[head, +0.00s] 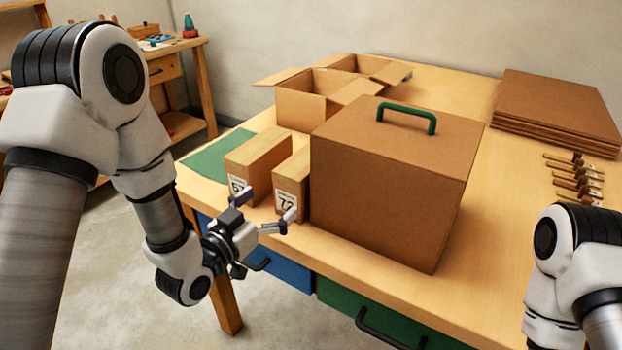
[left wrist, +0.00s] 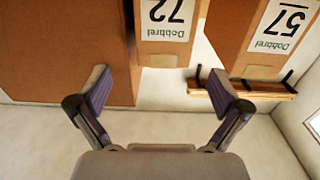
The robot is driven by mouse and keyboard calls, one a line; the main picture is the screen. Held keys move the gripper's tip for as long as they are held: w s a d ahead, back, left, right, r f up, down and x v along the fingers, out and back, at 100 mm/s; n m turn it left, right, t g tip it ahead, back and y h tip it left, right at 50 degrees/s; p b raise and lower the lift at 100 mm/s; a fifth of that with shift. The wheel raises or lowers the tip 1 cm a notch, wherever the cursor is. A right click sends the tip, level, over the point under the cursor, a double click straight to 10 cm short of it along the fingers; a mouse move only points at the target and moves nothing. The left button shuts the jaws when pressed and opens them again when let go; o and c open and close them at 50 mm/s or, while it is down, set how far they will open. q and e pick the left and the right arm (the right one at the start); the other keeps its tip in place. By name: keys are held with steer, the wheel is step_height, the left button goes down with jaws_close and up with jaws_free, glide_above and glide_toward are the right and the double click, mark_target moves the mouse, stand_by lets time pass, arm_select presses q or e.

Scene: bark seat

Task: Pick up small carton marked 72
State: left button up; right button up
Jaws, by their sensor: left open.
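The small carton marked 72 (head: 291,186) stands on the table next to the left side of a big brown box. In the left wrist view the carton 72 (left wrist: 165,30) shows upside down, ahead of and between my open fingers. A second small carton marked 57 (head: 257,165) stands to its left; it also shows in the left wrist view (left wrist: 270,35). My left gripper (head: 268,209) is open and empty, in front of the two cartons at the table's front edge. My right gripper is out of view; only part of my right arm shows at the lower right.
The big brown box (head: 390,185) with a green handle (head: 406,117) stands close beside carton 72. Open cartons (head: 305,108) stand behind. A green mat (head: 212,158) lies at the left, flat cardboard sheets (head: 555,108) and several brushes (head: 577,177) at the right.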

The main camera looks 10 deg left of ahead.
mark_target(285, 185)
arm_select(q)
steer(key=x, duration=0.3)
steer(key=p+x, duration=0.1)
steer(key=shift+w+a, duration=0.15)
steer(key=shift+w, duration=0.5)
steer(key=c, duration=1.4)
steer(key=shift+r, duration=0.15)
